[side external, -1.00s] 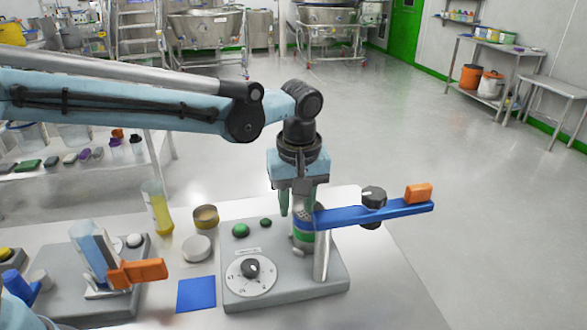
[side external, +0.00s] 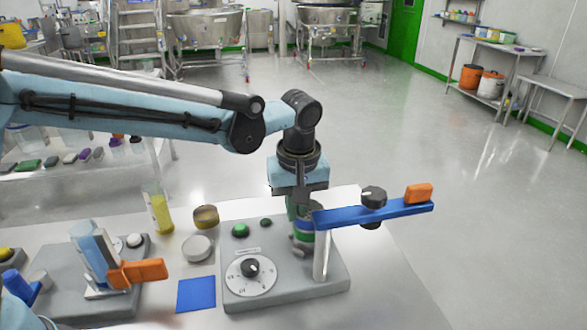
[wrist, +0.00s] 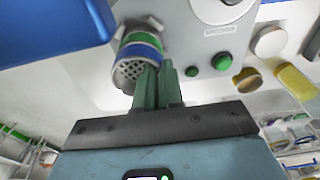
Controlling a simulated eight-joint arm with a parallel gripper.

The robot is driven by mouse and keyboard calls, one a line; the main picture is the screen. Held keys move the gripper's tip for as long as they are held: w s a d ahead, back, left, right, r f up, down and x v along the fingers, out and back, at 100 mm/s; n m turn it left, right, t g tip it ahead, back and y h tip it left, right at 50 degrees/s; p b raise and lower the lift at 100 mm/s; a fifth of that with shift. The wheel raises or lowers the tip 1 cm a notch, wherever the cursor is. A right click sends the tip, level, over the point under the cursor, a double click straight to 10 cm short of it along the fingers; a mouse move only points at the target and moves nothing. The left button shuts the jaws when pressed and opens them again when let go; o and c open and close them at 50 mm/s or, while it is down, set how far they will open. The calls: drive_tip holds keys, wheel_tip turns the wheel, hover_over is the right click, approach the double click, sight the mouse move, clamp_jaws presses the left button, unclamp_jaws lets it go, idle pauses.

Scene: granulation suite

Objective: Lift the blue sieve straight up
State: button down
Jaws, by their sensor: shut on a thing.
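The blue sieve (wrist: 146,50) is a short banded cup with a perforated metal face in the wrist view. It sits in a small stack, with a green band (side external: 303,238) below it in the side view, on a grey base unit (side external: 285,292). My gripper (wrist: 157,68) is over the stack, its green fingers close together at the sieve's near rim. It is shut on the blue sieve. The fingers and the blue bar hide part of the stack in the side view.
A blue bar (side external: 385,212) with a black knob and orange end juts right from a metal post (side external: 321,256), close beside the stack.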

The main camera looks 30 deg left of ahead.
drive_tip(key=shift+r, duration=0.1)
wheel_tip(320, 180, up, 13)
idle(1.1)
idle(0.3)
